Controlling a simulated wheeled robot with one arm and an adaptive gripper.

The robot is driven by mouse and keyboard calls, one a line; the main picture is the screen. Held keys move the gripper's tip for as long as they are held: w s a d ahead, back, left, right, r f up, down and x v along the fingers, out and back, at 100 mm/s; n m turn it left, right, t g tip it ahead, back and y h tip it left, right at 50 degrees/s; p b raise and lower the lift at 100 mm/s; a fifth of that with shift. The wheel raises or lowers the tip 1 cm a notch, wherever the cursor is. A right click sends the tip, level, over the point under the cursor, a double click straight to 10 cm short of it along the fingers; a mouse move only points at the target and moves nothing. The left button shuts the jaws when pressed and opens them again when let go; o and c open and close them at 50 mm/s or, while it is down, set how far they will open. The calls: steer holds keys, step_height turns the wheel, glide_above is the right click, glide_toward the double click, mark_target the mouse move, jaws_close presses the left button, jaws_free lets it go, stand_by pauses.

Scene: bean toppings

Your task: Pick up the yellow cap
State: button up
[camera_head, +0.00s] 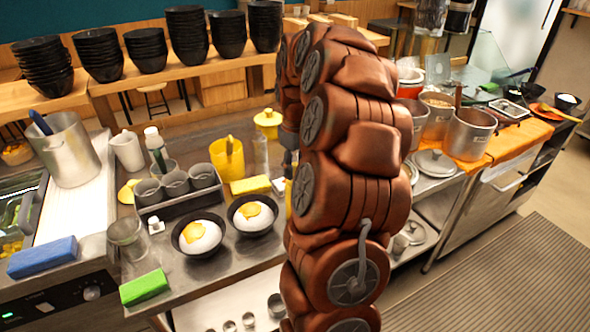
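Two yellow lid-like pieces show in the head view, and I cannot tell which one is the cap. One yellow knobbed piece (268,122) stands at the back of the steel counter, just left of my arm. A smaller yellow piece (127,192) lies at the left, beside the grey cups. My copper-coloured arm rises through the middle of the view. A dark grey part by its left edge (289,140) may belong to my gripper; the fingers are mostly hidden, and their opening cannot be made out.
A yellow pitcher (227,158), a yellow sponge (250,185) and two black rice bowls (199,233) (254,215) crowd the counter near my arm. Grey cups (176,183) sit in a holder to the left. Steel pots (469,134) stand on the right. Stacked black bowls (146,49) line the back shelf.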

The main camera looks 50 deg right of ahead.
mark_target(296, 164)
steer(key=c, duration=0.6)
steer(key=shift+r+b, duration=1.5)
steer(key=shift+r, duration=3.35)
steer(key=shift+f+b, duration=1.25)
steer(key=shift+f, duration=1.1)
